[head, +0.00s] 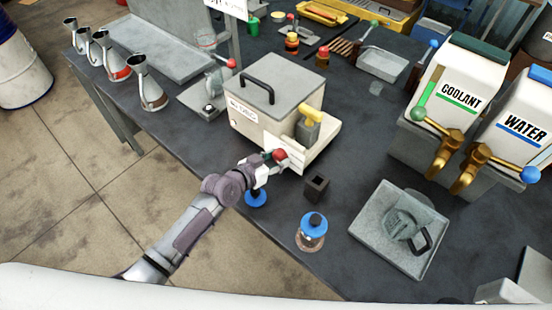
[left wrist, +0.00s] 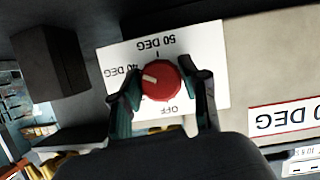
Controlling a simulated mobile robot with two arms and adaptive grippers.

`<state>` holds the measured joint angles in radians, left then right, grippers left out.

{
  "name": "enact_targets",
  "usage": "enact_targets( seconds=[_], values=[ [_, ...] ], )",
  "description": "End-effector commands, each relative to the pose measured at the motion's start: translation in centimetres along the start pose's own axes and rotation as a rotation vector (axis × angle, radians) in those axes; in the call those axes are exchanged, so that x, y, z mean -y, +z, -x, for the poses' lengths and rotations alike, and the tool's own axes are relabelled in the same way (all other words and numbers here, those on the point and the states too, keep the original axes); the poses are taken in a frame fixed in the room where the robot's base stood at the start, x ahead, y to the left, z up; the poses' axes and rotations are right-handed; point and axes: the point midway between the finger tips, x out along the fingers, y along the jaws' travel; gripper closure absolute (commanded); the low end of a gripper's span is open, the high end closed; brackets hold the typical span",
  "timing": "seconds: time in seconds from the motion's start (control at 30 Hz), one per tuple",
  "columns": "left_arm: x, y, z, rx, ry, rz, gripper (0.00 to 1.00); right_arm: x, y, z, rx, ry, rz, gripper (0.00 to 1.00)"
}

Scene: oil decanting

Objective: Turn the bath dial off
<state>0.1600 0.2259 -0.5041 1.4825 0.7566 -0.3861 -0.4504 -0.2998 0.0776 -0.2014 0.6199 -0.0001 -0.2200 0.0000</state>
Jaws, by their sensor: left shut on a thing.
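The bath (head: 262,128) is a cream box with a grey lid and a black handle, standing on the dark bench. Its red dial (left wrist: 162,82) sits on a white plate (left wrist: 200,45) marked 50 DEG, 40 DEG and OFF, upside down in the left wrist view. The pale pointer on the dial faces the 40 DEG mark. My left gripper (left wrist: 163,92) is shut on the dial, one finger at each side. In the head view, the dial (head: 280,154) shows just beyond my left gripper (head: 270,162). My right gripper is not in view.
A blue-capped jar (head: 311,230), a small dark block (head: 316,186) and a grey tray (head: 363,222) are right of my left arm. The coolant (head: 458,88) and water (head: 525,118) tanks with brass taps stand further right. Several metal cans line the back left.

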Motion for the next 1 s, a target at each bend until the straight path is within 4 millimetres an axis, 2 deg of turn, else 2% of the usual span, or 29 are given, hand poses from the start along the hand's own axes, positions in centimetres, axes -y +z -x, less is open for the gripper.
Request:
enact_targets(
  seconds=[0.27,0.7,1.0],
  values=[
    [0.1,0.4,-0.1,0.000,0.038,0.086,0.90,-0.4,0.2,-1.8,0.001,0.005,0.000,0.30],
    [0.2,0.6,-0.2,0.000,0.160,0.384,0.90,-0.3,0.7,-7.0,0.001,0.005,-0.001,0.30],
    [0.1,0.3,-0.1,0.000,0.217,0.524,0.90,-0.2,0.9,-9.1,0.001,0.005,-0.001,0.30]
  ],
)
